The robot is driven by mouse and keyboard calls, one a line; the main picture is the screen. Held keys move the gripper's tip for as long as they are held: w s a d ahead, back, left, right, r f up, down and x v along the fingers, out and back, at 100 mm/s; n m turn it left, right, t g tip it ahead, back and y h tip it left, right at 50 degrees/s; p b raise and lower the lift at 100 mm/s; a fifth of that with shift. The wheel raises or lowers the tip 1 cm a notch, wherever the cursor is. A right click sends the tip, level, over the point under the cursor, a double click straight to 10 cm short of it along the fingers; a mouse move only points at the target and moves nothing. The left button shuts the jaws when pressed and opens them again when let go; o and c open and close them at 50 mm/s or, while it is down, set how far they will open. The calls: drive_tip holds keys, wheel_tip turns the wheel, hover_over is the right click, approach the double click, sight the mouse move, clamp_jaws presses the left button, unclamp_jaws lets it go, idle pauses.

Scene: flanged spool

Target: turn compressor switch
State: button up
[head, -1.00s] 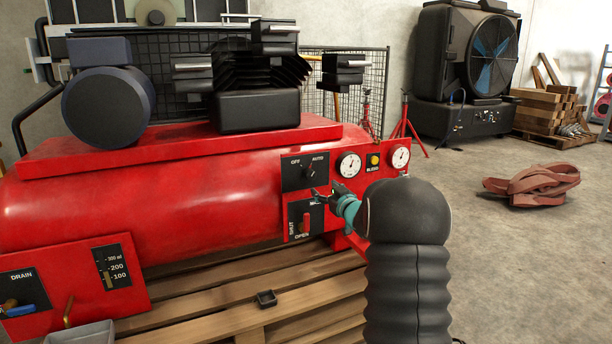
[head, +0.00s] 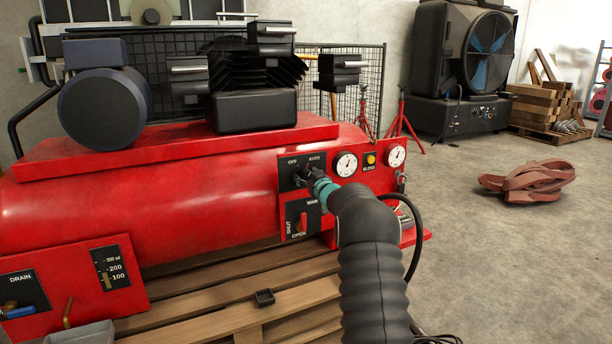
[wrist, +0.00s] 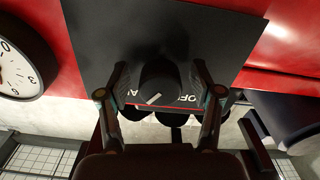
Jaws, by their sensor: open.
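The red compressor (head: 200,190) stands on a wooden pallet. Its OFF/AUTO switch plate (head: 289,166) is black, with a dark round knob (wrist: 159,84) that shows between my fingers in the wrist view. A white mark on the knob runs at a slant. My gripper (head: 306,175) is at the switch in the head view and partly covers the knob there. In the wrist view my gripper (wrist: 159,85) is open, with one finger on each side of the knob. I cannot tell whether the fingers touch it.
Below the switch is a MAIN SHUT/OPEN plate with a red lever (head: 303,222). Pressure gauges (head: 346,164) and a yellow bleed button (head: 370,158) are to the right. A drain panel (head: 20,295) is at lower left. The floor at right is mostly clear beside a red strap pile (head: 530,181).

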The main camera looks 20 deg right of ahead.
drive_tip(key=shift+w, duration=0.2)
drive_tip(key=c, duration=1.1)
drive_tip(key=shift+c, duration=0.2)
